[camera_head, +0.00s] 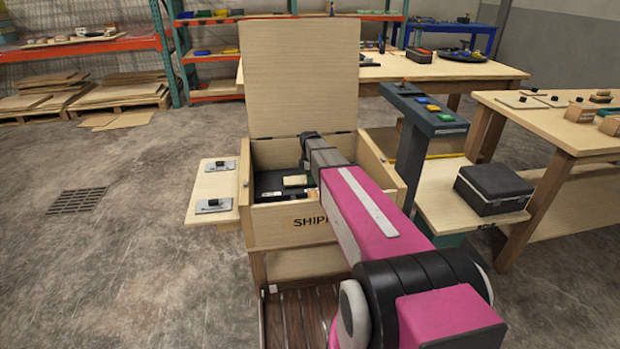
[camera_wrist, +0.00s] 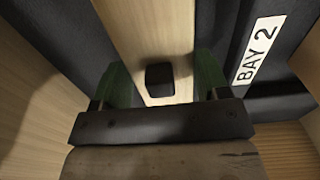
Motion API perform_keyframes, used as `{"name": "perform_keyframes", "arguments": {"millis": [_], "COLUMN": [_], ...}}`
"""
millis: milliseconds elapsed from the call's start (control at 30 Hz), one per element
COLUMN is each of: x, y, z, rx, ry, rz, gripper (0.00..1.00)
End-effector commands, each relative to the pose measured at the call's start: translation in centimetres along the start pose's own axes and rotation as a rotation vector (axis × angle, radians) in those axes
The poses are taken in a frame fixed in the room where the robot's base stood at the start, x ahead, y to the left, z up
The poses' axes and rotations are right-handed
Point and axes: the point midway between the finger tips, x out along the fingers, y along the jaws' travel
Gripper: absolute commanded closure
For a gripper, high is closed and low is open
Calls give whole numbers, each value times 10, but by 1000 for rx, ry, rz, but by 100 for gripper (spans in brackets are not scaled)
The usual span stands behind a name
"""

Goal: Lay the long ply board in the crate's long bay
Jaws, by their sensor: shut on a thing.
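The long ply board (camera_wrist: 150,30) is pale wood with a black knob (camera_wrist: 160,80), seen close in the wrist view. Whether the board rests on the bay floor is hidden. In the head view, the open wooden crate (camera_head: 282,228) has a dark interior and my arm reaches into it. My gripper and most of the bay are hidden there by the arm.
The crate's lid (camera_head: 300,75) stands upright at its back. A small pale block (camera_head: 295,181) shows inside the crate. A side shelf (camera_head: 214,188) holds two plates with black knobs. A button console (camera_head: 430,110) and a black case (camera_head: 492,188) stand at the right.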

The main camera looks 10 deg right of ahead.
Motion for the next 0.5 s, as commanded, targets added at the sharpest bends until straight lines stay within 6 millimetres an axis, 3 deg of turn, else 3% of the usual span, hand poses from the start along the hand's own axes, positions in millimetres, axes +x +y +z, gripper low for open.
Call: {"name": "perform_keyframes", "arguments": {"millis": [400, 433, 500], "x": [8, 8, 8], "y": [0, 0, 0], "z": [0, 0, 0], "rx": [0, 0, 0], "ry": [0, 0, 0], "rz": [1, 1, 1], "gripper": [62, 25, 6]}}
